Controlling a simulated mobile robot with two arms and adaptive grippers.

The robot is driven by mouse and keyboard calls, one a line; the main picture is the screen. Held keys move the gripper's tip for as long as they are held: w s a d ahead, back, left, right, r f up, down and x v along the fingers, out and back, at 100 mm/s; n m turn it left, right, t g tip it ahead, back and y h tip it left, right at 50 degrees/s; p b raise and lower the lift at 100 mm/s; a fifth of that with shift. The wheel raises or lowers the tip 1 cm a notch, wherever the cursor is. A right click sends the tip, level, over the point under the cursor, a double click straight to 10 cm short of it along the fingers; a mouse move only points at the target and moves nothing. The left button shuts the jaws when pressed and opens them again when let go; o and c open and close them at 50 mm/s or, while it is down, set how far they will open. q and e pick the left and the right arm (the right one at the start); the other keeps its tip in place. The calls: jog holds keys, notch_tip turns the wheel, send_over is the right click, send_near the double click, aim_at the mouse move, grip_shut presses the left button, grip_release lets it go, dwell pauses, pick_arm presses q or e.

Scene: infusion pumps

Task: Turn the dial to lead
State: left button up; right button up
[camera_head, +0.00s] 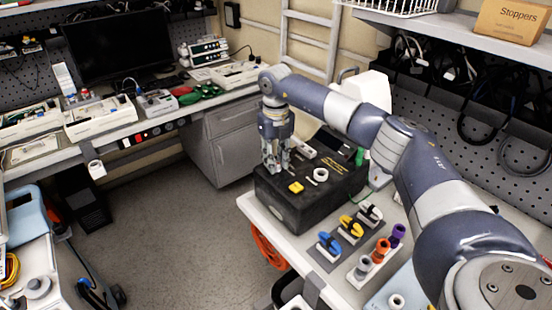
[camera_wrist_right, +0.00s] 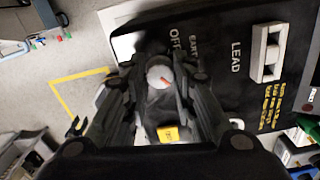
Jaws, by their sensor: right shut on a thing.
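The black tester box (camera_head: 292,216) stands on the bench at the centre of the head view. My right gripper (camera_head: 274,168) reaches down over its far left corner. In the wrist view the right gripper's fingers close around a round grey-white dial (camera_wrist_right: 159,74) with a red mark. The mark seems to slant toward the lower right of that view. The printed words OFF, EARTH and LEAD lie near the dial, with LEAD (camera_wrist_right: 236,57) to its right. A yellow button (camera_head: 296,187) sits beside the gripper, also seen in the wrist view (camera_wrist_right: 168,134). My left gripper is out of view.
A white rocker switch (camera_wrist_right: 267,52) and a white ring socket (camera_head: 320,175) are on the box. Blue (camera_head: 329,243) and yellow (camera_head: 351,226) clips and several coloured plugs stand in front of it. Open floor (camera_head: 190,240) lies to the left.

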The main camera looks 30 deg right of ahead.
jog(key=shift+m, duration=1.2)
jog(key=o, duration=1.1)
notch_tip(320, 180, up, 12)
jog(key=shift+r, duration=0.1)
